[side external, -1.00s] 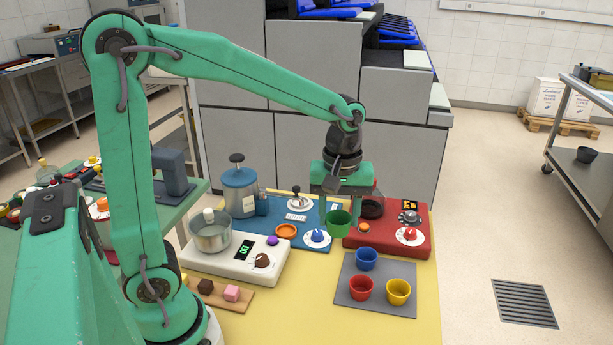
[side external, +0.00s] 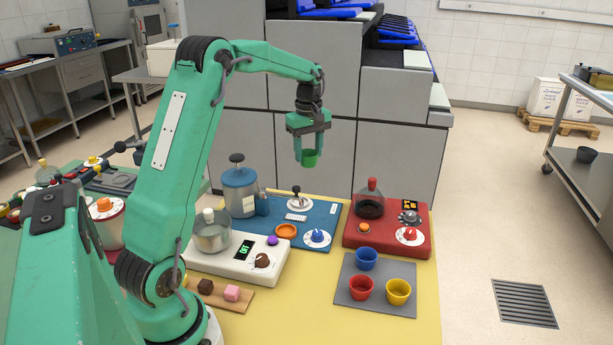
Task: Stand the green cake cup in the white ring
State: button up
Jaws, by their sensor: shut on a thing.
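My gripper (side external: 309,150) is shut on the green cake cup (side external: 309,160). It holds the cup upright, high above the table, in front of the grey cabinet panels. The cup's lower part shows below the fingers and touches nothing else. A separate white ring cannot be made out in this view. White round dials surround the blue knob (side external: 317,236) and the red knob (side external: 410,235). A blue cup (side external: 366,259), a red cup (side external: 361,289) and a yellow cup (side external: 398,292) stand on the grey mat (side external: 347,272).

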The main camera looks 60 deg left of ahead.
jog(key=a+f, duration=0.4)
jog(key=f, duration=0.4)
jog(key=shift+s+n, duration=0.25)
jog(key=shift+n, duration=0.15)
jog(key=shift+a+f, duration=0.1)
jog(key=shift+f, duration=0.05)
jog(key=shift+f, duration=2.75)
jog(key=shift+f, duration=0.7)
jog(key=o, duration=0.7)
jog(key=shift+r, duration=0.25)
